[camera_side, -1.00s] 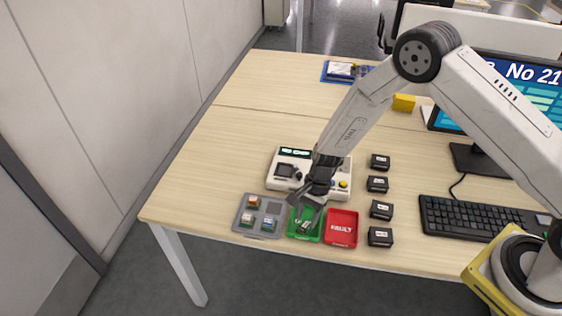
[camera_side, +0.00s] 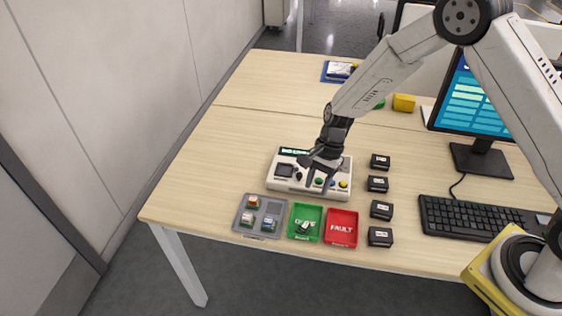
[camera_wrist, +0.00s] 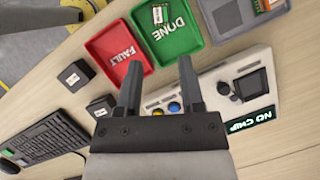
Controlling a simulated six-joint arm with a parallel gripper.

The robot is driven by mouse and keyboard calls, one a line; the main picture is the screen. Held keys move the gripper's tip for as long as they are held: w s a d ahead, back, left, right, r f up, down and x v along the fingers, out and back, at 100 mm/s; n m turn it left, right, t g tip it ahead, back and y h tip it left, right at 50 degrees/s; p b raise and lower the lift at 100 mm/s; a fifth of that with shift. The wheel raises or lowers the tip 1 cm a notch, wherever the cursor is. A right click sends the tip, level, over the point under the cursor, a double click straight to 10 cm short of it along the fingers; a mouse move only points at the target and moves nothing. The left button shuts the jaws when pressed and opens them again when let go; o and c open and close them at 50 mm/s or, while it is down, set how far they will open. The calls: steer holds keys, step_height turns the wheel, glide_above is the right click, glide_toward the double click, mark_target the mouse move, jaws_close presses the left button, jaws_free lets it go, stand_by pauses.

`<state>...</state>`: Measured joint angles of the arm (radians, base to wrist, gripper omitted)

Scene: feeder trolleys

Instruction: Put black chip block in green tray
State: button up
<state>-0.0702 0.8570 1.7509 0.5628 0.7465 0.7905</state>
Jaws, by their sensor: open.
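The black chip block (camera_side: 305,227) lies in the green tray (camera_side: 309,209), which is marked DONE. In the wrist view the chip (camera_wrist: 159,15) shows at the top edge, inside the green tray (camera_wrist: 187,41). It looks tilted in the side view. My gripper (camera_side: 318,177) is over the white tester (camera_side: 282,184), behind the green tray and apart from the chip. In the wrist view my gripper (camera_wrist: 160,80) has its two fingers spread with nothing between them.
A red FAULT tray (camera_side: 341,228) stands right of the green tray. A grey tray (camera_side: 260,233) with several chip blocks stands left of it. Several black boxes (camera_side: 381,210) line up at the right, near a keyboard (camera_side: 470,219). The tester's screen (camera_wrist: 251,117) reads NO CHIP.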

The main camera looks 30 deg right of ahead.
stand_by(0.4)
steer(key=s+d+r+n+t+h, duration=0.2)
steer(key=s+d+r+n, duration=0.2)
steer(key=s+r+n, duration=0.2)
steer(key=s+d+r+n+t+h, duration=0.2)
steer(key=s+d+r+n, duration=0.3)
steer(key=s+r+n, duration=0.2)
steer(key=shift+s+d+n, duration=0.25)
steer(key=shift+s+n, duration=0.05)
steer(key=shift+s, duration=0.65)
